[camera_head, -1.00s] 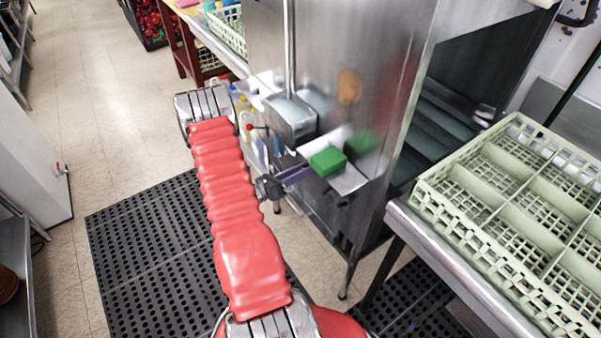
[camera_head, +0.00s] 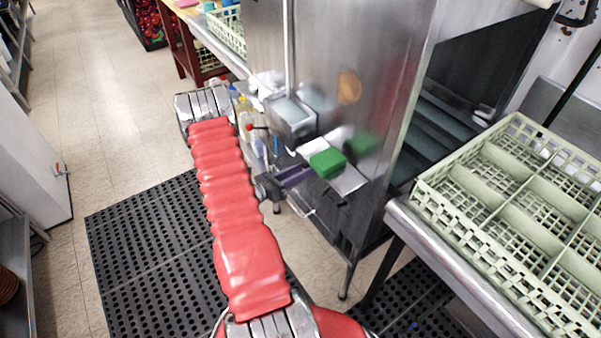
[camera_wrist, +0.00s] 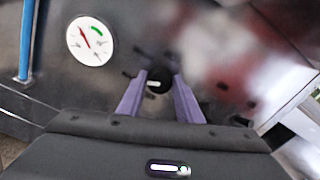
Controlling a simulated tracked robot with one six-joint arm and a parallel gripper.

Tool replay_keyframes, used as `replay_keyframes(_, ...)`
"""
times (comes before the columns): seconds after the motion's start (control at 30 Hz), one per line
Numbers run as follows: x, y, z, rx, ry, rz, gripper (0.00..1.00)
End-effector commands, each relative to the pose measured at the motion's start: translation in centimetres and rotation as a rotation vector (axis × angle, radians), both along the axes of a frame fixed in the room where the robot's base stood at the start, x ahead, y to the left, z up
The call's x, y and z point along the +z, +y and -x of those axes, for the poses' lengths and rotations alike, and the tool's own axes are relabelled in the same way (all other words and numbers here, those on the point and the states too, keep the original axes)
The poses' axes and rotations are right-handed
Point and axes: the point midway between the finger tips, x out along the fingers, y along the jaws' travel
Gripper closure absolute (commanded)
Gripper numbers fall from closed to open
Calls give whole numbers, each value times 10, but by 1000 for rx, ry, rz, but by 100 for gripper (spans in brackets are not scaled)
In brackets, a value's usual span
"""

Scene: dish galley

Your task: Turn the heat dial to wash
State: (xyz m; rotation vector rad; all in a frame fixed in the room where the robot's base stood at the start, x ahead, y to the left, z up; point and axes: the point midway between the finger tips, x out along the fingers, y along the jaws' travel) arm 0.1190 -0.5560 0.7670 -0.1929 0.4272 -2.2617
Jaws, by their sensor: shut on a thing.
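The heat dial (camera_wrist: 156,84) is a dark round knob with a short white mark, on the steel front of the dish machine (camera_head: 340,75). The mark lies nearly level in the wrist view; I cannot read any setting label. My gripper (camera_wrist: 158,75) has its two purple fingers shut on the dial, one on each side. In the head view my gripper (camera_head: 298,176) reaches the machine's front below the small shelf, and the dial cannot be made out there. A round white gauge (camera_wrist: 90,41) with a red needle and green band sits up and left of the dial.
A green sponge (camera_head: 327,162) lies on the small shelf, close above my gripper. A steel box (camera_head: 289,118) juts from the machine. Pale green racks (camera_head: 440,205) stand on the counter at right. A black mat (camera_head: 140,240) covers the floor; floor at left is clear.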

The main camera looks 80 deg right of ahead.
Motion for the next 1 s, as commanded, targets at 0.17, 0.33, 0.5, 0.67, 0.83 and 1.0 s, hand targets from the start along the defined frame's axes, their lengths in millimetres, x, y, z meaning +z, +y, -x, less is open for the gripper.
replay_keyframes(0.17, 2, -3, -2, 7, -102, 90, 90)
replay_keyframes(0.33, 2, -3, -1, 7, -218, 194, 90)
replay_keyframes(0.5, 2, -2, -1, 6, -341, 300, 90)
replay_keyframes(0.67, 2, -2, -1, 6, -451, 398, 90)
replay_keyframes(0.83, 2, -2, 0, 6, -552, 487, 90)
replay_keyframes(1.0, 2, -1, 0, 6, -624, 550, 90)
